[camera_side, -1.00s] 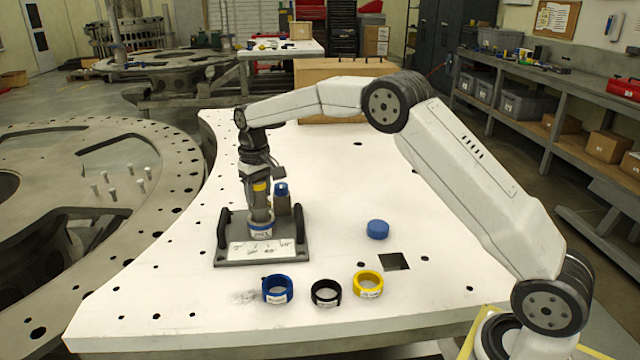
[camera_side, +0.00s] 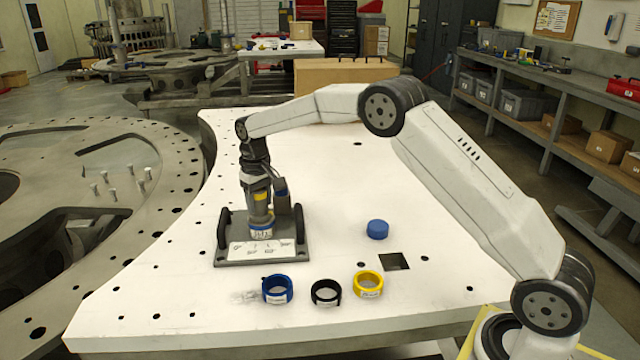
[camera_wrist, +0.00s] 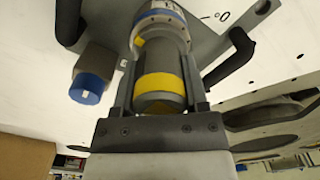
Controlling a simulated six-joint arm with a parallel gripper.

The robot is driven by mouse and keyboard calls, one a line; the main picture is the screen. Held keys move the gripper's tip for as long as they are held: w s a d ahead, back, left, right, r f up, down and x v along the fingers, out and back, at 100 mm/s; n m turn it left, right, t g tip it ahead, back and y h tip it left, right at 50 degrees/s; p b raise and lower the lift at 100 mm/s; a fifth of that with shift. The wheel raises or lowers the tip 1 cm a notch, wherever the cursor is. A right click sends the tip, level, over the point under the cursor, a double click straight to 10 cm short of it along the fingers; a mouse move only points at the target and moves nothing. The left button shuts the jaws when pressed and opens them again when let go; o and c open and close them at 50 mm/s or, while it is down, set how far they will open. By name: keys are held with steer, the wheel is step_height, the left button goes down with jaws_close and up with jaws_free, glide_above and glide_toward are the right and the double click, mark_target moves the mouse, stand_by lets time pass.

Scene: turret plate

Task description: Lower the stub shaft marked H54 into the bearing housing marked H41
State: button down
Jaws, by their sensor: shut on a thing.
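My gripper (camera_side: 260,193) is shut on the grey stub shaft (camera_wrist: 162,80), which has a yellow band. Its H54 mark cannot be read. The shaft is upright over the bearing housing (camera_side: 261,231), a ring with a blue rim and a white label too small to read. In the wrist view the shaft's far end meets the housing (camera_wrist: 158,12); the depth of entry is hidden. The housing stands on a grey plate (camera_side: 230,256) with two black handles and a white marked strip.
A grey block with a blue cap (camera_side: 281,187) stands close behind my gripper; it also shows in the wrist view (camera_wrist: 90,88). Blue (camera_side: 277,289), black (camera_side: 326,293) and yellow (camera_side: 368,284) rings lie in front. A blue disc (camera_side: 377,229) lies right, near a square hole (camera_side: 394,261).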

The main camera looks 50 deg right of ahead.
stand_by(0.4)
jaws_free()
steer(key=shift+r, duration=3.95)
steer(key=shift+s+f, duration=0.1)
steer(key=shift+s, duration=0.1)
steer(key=s+a+f+t, duration=0.1)
steer(key=s+f, duration=0.2)
steer(key=s, duration=0.7)
steer(key=s+a+f, duration=0.1)
steer(key=s+f, duration=0.2)
steer(key=s, duration=0.7)
steer(key=s+a+f+n+t, duration=0.1)
steer(key=s+f, duration=0.3)
steer(key=s, duration=0.6)
steer(key=shift+s+a+t, duration=0.1)
steer(key=shift+t, duration=0.2)
